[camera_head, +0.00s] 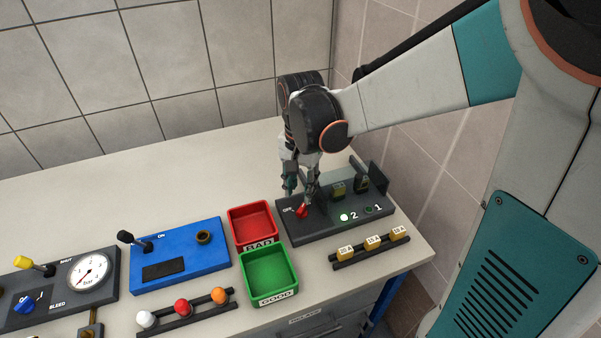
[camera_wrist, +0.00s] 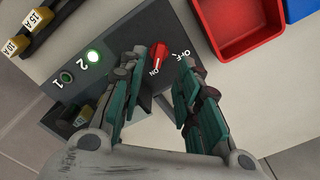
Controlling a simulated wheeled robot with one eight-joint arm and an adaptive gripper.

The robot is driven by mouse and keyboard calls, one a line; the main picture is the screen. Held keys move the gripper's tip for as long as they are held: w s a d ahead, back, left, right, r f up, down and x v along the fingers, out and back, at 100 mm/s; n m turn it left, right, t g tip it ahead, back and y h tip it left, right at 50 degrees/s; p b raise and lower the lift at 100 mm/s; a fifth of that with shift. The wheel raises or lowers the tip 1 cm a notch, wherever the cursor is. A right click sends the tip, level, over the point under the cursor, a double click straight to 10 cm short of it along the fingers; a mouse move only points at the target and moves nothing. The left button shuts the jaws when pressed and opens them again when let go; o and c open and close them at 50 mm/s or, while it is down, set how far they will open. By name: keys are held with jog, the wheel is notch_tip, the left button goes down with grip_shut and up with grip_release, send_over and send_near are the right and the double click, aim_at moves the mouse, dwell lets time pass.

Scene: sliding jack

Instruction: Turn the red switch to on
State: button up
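The red switch (camera_head: 302,211) is a small knob on the left end of a dark grey panel (camera_head: 325,222). In the wrist view the red switch (camera_wrist: 158,53) sits between an ON label and an OFF label. I cannot clearly tell which label its pointer faces. My gripper (camera_head: 300,189) points down just above the switch. In the wrist view my gripper (camera_wrist: 160,72) is open and empty, its two fingers apart, with the knob showing just beyond the gap between the tips. I cannot tell whether a finger touches it.
Lamp 2 (camera_wrist: 94,56) glows green; lamp 1 (camera_wrist: 67,77) is dim. A red tray (camera_head: 252,210) and a green tray (camera_head: 268,292) stand left of the panel. A fuse rack (camera_head: 372,253) lies in front. A blue box (camera_head: 180,275) with a lever stands further left.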

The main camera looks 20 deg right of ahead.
notch_tip(320, 180, up, 4)
jog(key=shift+s+r, duration=0.1)
jog(key=shift+r, duration=0.05)
jog(key=shift+r, duration=0.1)
dwell(0.5)
jog(key=s+r+n+t, duration=0.5)
jog(key=s+n+t, duration=0.2)
jog(key=s, duration=0.5)
jog(key=shift+s+n, duration=0.25)
jog(key=shift+n, duration=0.85)
